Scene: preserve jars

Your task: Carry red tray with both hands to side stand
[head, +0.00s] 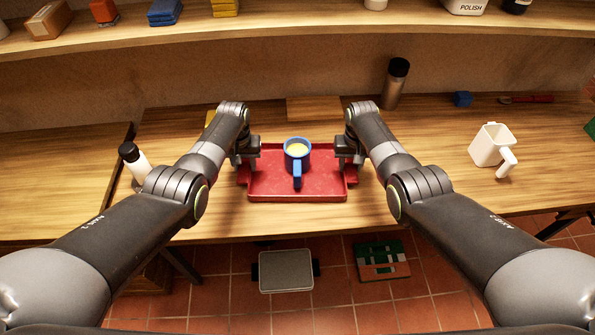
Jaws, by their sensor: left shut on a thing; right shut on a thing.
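The red tray (270,188) lies at the front edge of the wooden table, or just above it; I cannot tell which. A blue mug (297,165) with a yellowish content stands upright on it, its handle toward me. My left gripper (246,160) is shut on the tray's left side. My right gripper (347,160) is shut on the tray's right side. The fingertips are partly hidden by the wrists. Which surface is the side stand I cannot tell; a separate wooden surface (60,180) adjoins at the left.
A white bottle (136,163) with a black cap stands left of my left arm. A metal flask (395,85), a blue block (462,99) and a white pitcher (492,147) stand at the right. A shelf (300,22) with several items runs above. Boxes lie on the tiled floor.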

